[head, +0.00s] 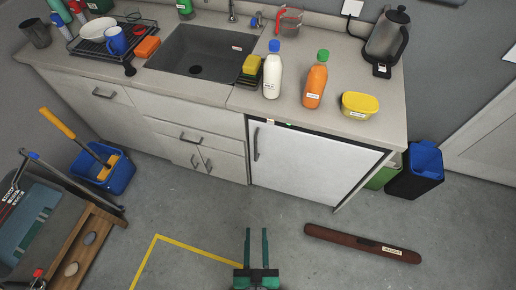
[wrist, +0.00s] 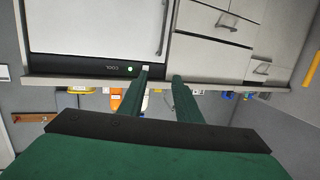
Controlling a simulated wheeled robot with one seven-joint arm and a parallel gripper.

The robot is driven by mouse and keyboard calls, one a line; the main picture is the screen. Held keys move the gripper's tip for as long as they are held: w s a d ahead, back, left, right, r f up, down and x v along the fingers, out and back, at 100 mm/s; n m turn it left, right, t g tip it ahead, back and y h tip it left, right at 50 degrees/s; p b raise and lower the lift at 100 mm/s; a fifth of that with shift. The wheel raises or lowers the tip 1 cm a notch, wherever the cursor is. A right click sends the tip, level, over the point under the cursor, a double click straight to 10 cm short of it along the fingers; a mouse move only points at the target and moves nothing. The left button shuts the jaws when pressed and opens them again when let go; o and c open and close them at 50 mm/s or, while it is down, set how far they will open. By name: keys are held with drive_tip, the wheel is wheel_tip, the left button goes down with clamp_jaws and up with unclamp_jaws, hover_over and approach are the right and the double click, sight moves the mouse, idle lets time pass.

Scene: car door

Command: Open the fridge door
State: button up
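The fridge (head: 315,160) is a small white unit under the right part of the counter, its door closed. Its dark vertical handle (head: 256,143) is on the door's left side. In the wrist view, which looks upside down, the fridge door (wrist: 95,28) fills the upper left, with the handle (wrist: 162,30) near its right edge. My gripper (head: 257,230) is in front of the fridge, apart from the handle and below it in the head picture. Its two green fingers (wrist: 160,76) are parted with nothing between them.
The counter (head: 215,93) holds a sink, bottles, a yellow tub (head: 359,105) and a kettle (head: 388,40). A dark red roll (head: 362,243) lies on the floor at right. A blue bin (head: 415,170) stands right of the fridge.

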drive_tip(key=w+f, duration=0.8)
drive_tip(key=w, duration=0.4)
drive_tip(key=m+t+h, duration=0.1)
drive_tip(key=t+h, duration=0.1)
approach(256, 150)
drive_tip(key=w, duration=0.7)
drive_tip(key=w+d, duration=0.1)
drive_tip(key=w, duration=0.2)
drive_tip(key=shift+w+r, duration=0.3)
drive_tip(key=shift+w, duration=0.05)
clamp_jaws()
